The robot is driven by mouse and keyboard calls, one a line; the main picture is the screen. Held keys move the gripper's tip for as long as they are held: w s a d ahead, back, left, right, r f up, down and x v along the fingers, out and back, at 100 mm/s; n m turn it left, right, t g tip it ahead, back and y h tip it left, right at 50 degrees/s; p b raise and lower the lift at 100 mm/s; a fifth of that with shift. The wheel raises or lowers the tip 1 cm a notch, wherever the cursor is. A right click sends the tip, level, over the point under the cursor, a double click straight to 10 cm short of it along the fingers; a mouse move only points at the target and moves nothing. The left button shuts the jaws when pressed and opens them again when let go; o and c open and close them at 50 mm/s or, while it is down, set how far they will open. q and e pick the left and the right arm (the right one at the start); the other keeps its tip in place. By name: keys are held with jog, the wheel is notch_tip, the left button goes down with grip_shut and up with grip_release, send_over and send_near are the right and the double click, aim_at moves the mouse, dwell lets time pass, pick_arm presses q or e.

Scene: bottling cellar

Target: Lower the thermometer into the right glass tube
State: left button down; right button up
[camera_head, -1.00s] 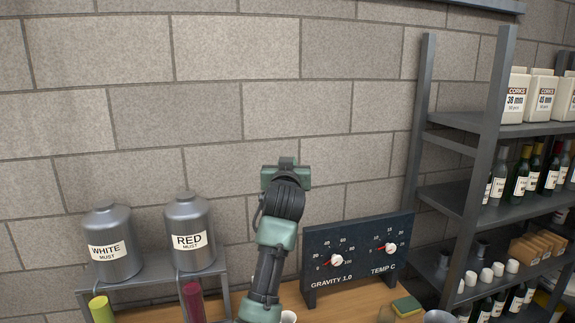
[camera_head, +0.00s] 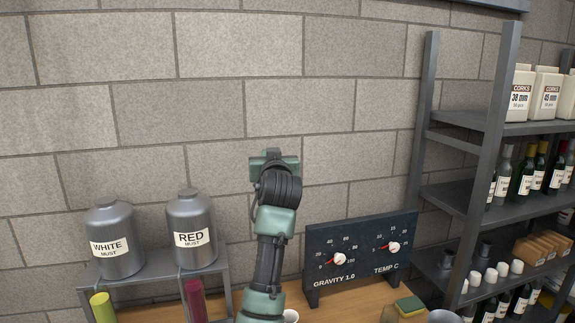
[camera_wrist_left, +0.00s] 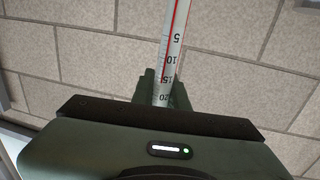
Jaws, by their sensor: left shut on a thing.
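The thermometer (camera_wrist_left: 172,45) is a pale strip with a red line and a printed scale, seen in the left wrist view. My left gripper (camera_wrist_left: 163,92) is shut on it, and it extends from the jaws to the top edge of that view. The right glass tube (camera_head: 195,301), filled with dark red, stands under the red must tank in the head view. The left glass tube (camera_head: 103,308) is yellow-green. Both tubes' lower ends are cut off. In the head view my raised arm is right of the tubes; the jaws and thermometer cannot be made out there. My right gripper is not in view.
The white must tank (camera_head: 114,239) and red must tank (camera_head: 191,232) sit on a grey stand (camera_head: 150,270). A gauge panel (camera_head: 360,277) stands right of my arm on the wooden bench (camera_head: 290,300). A sponge (camera_head: 409,306) and bottle shelves (camera_head: 450,195) are further right.

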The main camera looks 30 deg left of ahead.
pick_arm(q)
jog(key=s+a+f+n+g+y+b, duration=0.1)
jog(key=s+a+n+g+y+b, duration=0.2)
jog(key=s, duration=0.7)
jog(key=s+a+f+n+g+y+b, duration=0.1)
jog(key=s+a+n+g+y+b, duration=0.2)
jog(key=s+a+n+g+b, duration=0.3)
jog(key=shift+s+a+f+n+g+b, duration=0.4)
jog(key=shift+s+a+n+g, duration=0.1)
jog(key=shift+s+a+g, duration=2)
jog(key=shift+s+d+f, duration=0.1)
jog(key=shift+f+b, duration=0.75)
jog(key=shift+f, duration=0.2)
jog(key=shift+f+b, duration=0.9)
jog(key=shift+f, duration=0.05)
dwell(0.5)
